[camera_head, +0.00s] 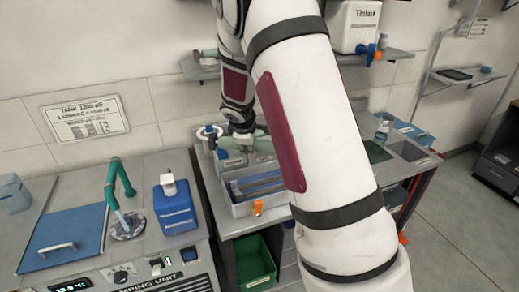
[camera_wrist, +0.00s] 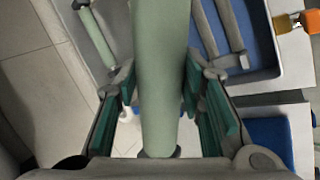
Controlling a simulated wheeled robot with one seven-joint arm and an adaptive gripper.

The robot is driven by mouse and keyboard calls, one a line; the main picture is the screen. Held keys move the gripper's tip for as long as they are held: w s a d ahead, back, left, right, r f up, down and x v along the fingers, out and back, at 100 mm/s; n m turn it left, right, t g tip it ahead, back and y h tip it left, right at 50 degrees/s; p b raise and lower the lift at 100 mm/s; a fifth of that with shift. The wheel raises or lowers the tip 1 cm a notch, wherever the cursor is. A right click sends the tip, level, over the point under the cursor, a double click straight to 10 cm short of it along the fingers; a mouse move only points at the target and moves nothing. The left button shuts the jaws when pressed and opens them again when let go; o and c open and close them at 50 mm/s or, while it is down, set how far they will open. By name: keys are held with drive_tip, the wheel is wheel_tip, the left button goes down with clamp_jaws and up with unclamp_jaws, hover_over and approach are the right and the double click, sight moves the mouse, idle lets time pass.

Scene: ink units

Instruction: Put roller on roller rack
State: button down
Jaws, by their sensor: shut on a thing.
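A pale green roller (camera_wrist: 160,75) runs lengthwise through the middle of the wrist view, between the green-padded fingers of my gripper (camera_wrist: 161,95). The gripper is shut on it. In the head view my gripper (camera_head: 238,142) is over the back left of the grey bench, and the held roller is mostly hidden there. A second, thinner-looking green roller (camera_wrist: 98,36) with dark ends lies to the left in the wrist view. I cannot clearly make out which part is the roller rack.
A grey tray (camera_head: 238,208) with bars inside and an orange clip in front stands on the bench. A blue jug (camera_head: 175,207) and a green tap (camera_head: 114,188) are on the left counter. A wall shelf (camera_head: 190,70) is behind my arm. A green bin (camera_head: 256,264) is below.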

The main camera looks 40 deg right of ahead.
drive_tip(key=w+a+r+m+g+h, duration=0.1)
drive_tip(key=w+a+r+m, duration=0.1)
drive_tip(key=a, duration=0.8)
drive_tip(key=w+a+r+m+g, duration=0.2)
drive_tip(key=a+r, duration=0.3)
drive_tip(key=a, duration=0.5)
drive_tip(key=shift+w+m+h, duration=0.25)
drive_tip(key=shift+m+h, duration=0.15)
drive_tip(key=shift+m, duration=0.5)
drive_tip(key=shift+a, duration=0.1)
drive_tip(key=shift+r, duration=0.3)
